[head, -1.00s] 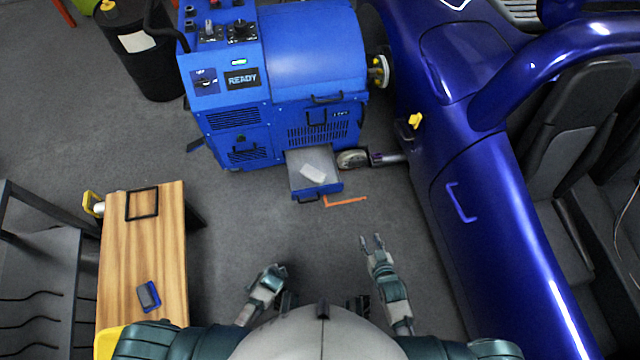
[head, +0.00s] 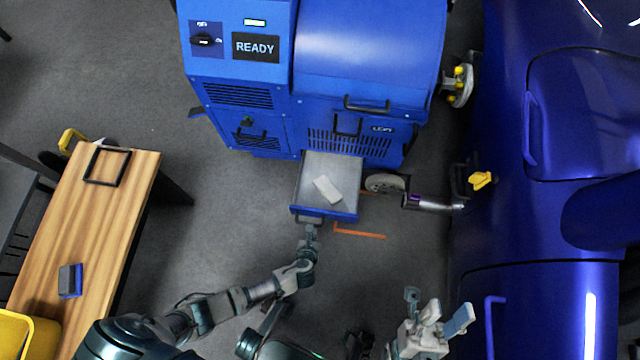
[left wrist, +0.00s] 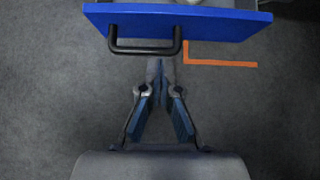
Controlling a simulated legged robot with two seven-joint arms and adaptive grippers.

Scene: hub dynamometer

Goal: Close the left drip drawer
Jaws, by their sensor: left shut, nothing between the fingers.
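The left drip drawer (head: 345,175) is a grey tray with a blue front, pulled out low from the blue dynamometer cabinet (head: 365,60). A pale block (head: 327,189) lies in it. In the left wrist view its blue front (left wrist: 215,22) and black bar handle (left wrist: 145,48) are at the top. My left gripper (head: 311,232) is just in front of the handle; in the wrist view its fingertips (left wrist: 160,64) are together and empty, just below the handle's right part. Whether they touch it I cannot tell. My right gripper (head: 437,312) is open and empty, at lower right, away from the drawer.
A blue car (head: 560,230) stands along the right. A caster wheel (head: 386,184) is close beside the drawer's right side. An orange floor mark (head: 358,234) lies in front. A wooden bench (head: 90,225) is at left. Grey floor is clear between bench and drawer.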

